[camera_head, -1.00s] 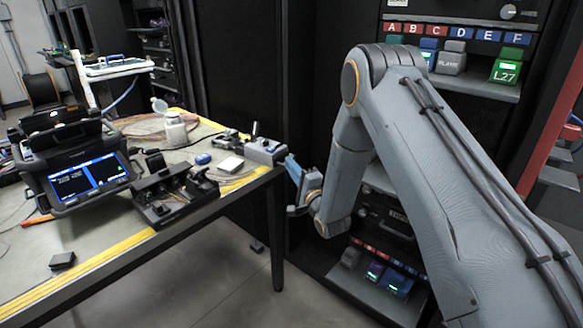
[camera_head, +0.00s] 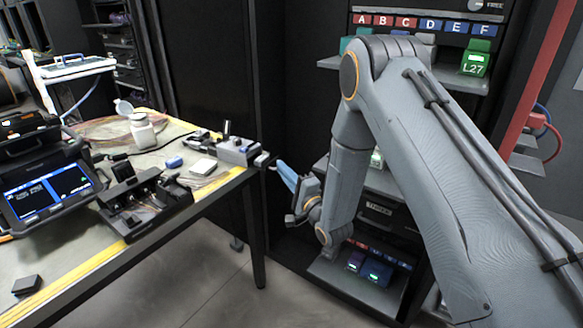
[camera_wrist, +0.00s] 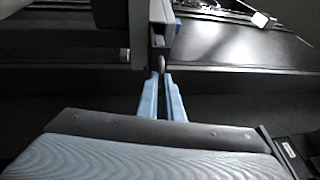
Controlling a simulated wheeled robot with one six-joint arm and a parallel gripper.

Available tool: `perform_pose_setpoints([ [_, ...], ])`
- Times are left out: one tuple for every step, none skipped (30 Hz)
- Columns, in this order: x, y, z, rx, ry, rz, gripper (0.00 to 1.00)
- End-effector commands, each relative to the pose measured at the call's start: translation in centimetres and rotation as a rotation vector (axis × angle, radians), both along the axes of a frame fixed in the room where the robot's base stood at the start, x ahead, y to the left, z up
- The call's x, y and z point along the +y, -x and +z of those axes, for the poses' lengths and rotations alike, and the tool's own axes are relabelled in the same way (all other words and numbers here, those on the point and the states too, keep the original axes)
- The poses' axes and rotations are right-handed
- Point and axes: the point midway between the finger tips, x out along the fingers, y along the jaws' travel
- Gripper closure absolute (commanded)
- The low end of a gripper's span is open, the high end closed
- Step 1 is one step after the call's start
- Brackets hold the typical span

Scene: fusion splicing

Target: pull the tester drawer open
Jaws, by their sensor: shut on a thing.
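The tester (camera_head: 237,150) is a small grey box at the right corner of the table. A short light piece, apparently its drawer (camera_head: 262,159), sticks out from its right side toward my gripper. My gripper (camera_head: 279,168) is just off the table corner, its blue fingers pointing at the tester. In the wrist view my gripper (camera_wrist: 161,95) is shut on a narrow dark handle (camera_wrist: 160,63) in front of a pale grey face (camera_wrist: 160,20). The drawer's inside is hidden.
The table (camera_head: 100,260) holds a black fixture (camera_head: 145,203), a splicer with a lit screen (camera_head: 45,195) and a white bottle (camera_head: 142,130). A rack with a lettered shelf (camera_head: 425,78) stands behind my arm. Floor (camera_head: 215,275) is clear beside the table leg.

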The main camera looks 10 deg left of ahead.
Motion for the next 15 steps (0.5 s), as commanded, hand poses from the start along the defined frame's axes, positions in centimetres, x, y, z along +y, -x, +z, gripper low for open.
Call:
perform_pose_setpoints([
  [0.02,0.00,-0.04,0.000,0.000,0.000,1.00],
  [0.02,0.00,-0.04,0.001,0.001,0.000,1.00],
  [0.02,0.00,-0.04,0.001,0.001,0.000,1.00],
  [0.01,0.00,-0.04,0.001,0.001,0.000,1.00],
  [0.01,0.00,-0.04,0.001,0.001,0.000,0.90],
  [-0.01,-0.02,-0.04,0.001,0.001,0.000,0.84],
  [-0.01,-0.02,-0.04,0.001,0.001,0.000,0.79],
  [-0.02,-0.02,-0.03,0.001,0.001,0.000,0.74],
  [-0.04,-0.03,-0.03,0.000,0.000,0.000,0.74],
  [-0.05,-0.03,-0.04,0.000,0.000,0.000,0.74],
  [-0.06,-0.04,-0.03,0.000,0.000,0.000,0.74],
  [-0.07,-0.04,-0.03,0.000,0.000,0.000,0.74],
  [-0.07,-0.05,-0.03,0.000,0.000,-0.001,0.74],
  [-0.08,-0.04,-0.03,0.000,0.000,-0.001,0.74],
  [-0.09,-0.05,-0.02,0.000,0.000,-0.001,0.74],
])
